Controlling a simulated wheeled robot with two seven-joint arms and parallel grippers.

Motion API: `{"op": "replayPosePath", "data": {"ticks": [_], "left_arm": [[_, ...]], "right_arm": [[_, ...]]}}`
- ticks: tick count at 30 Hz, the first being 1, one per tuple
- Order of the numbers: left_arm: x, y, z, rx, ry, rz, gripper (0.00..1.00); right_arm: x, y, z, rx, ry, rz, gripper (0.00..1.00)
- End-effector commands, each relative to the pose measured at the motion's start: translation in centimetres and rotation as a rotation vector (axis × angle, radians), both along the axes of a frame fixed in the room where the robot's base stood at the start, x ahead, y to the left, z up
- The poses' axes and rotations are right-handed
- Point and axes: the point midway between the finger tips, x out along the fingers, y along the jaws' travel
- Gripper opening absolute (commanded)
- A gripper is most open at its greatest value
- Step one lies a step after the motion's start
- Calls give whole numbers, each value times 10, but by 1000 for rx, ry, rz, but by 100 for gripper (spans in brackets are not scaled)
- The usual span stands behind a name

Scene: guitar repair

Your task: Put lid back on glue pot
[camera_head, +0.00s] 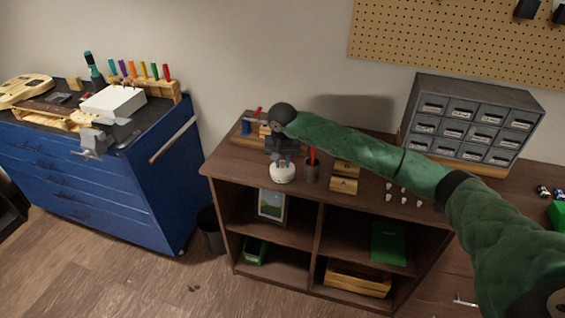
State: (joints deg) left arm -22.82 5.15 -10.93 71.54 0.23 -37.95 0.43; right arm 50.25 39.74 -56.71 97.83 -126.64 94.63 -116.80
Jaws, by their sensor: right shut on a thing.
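The white glue pot (282,174) stands upright near the front edge of the brown wooden shelf unit's top. My right gripper (283,162) points down directly over the pot, at its top. It is shut on what looks like the pot's lid, which is mostly hidden by the fingers. I cannot tell whether the lid touches the pot's rim. My left gripper is not in view.
A dark cup with red-handled tools (311,172) stands close to the right of the pot, with wooden blocks (344,184) beyond it. Several small white pieces (404,198) lie further right. A grey drawer cabinet (468,122) stands behind. A blue tool chest (160,198) is at left.

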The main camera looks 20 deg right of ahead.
Motion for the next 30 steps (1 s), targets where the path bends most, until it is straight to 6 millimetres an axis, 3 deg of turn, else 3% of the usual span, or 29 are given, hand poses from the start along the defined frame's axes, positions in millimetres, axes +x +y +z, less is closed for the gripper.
{"op": "replayPosePath", "data": {"ticks": [11,12,15,21,24,30], "left_arm": [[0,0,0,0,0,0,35],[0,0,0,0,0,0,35],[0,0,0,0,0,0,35],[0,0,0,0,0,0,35],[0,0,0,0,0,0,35],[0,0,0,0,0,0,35]], "right_arm": [[0,0,0,0,0,0,0],[0,0,0,0,0,0,26],[0,0,0,0,0,0,44],[0,0,0,0,0,0,44],[0,0,0,0,0,0,63],[0,0,0,0,0,0,65]]}}
